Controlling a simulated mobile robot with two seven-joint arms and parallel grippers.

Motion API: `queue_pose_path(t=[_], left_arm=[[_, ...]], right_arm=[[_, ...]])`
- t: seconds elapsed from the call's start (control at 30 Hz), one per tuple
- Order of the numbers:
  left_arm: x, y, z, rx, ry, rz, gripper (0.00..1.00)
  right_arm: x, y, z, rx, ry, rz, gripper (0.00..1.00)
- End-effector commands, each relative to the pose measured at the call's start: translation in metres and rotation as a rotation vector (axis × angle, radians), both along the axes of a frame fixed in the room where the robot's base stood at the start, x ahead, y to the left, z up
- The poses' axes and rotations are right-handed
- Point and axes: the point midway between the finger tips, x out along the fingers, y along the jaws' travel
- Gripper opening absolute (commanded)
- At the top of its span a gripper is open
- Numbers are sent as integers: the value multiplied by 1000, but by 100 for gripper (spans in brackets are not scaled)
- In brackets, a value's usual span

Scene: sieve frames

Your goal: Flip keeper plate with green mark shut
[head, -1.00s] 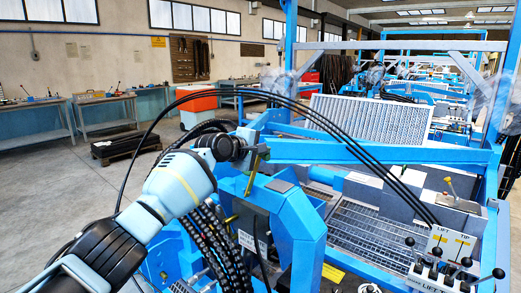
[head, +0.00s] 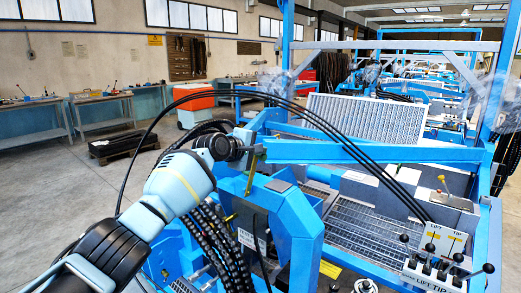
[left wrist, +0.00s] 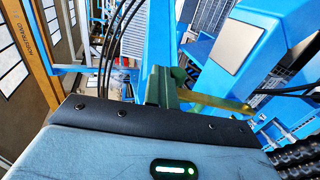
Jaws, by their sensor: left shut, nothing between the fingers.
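A narrow brass-coloured plate (head: 253,172) hangs tilted by the end of the blue cross beam, at the blue post in the middle of the head view. In the left wrist view it is a brass strip (left wrist: 218,103) reaching right from a dark green part (left wrist: 160,88). I cannot make out a separate green mark on the strip. My left gripper (head: 246,153) is shut and empty, its tip close beside the plate's upper end. I cannot tell whether they touch. My right gripper is not in view.
The blue beam (head: 370,152) runs right from the plate. Black hoses (head: 330,130) arch over it. A blue housing (head: 295,225) stands below, close to my left arm. A lever panel (head: 430,268) is at the lower right. Open floor (head: 70,205) lies left.

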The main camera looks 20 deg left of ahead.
Motion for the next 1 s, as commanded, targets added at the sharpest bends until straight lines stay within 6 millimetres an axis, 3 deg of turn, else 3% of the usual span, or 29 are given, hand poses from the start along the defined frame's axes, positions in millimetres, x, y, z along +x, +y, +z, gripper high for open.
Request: queue_pose_path(t=[0.03, 0.07, 0.4, 0.7, 1.0], left_arm=[[-7, 1, 23, 0, -11, 0, 0], [-10, 2, 29, 1, -14, 0, 0], [-57, 23, 73, -1, -21, 0, 0], [-72, 30, 81, -2, -9, 1, 0], [-74, 30, 83, -2, -11, 0, 0]], right_arm=[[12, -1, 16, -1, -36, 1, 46], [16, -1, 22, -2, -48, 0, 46], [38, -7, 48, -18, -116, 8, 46], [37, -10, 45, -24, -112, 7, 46], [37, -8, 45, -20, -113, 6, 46]])
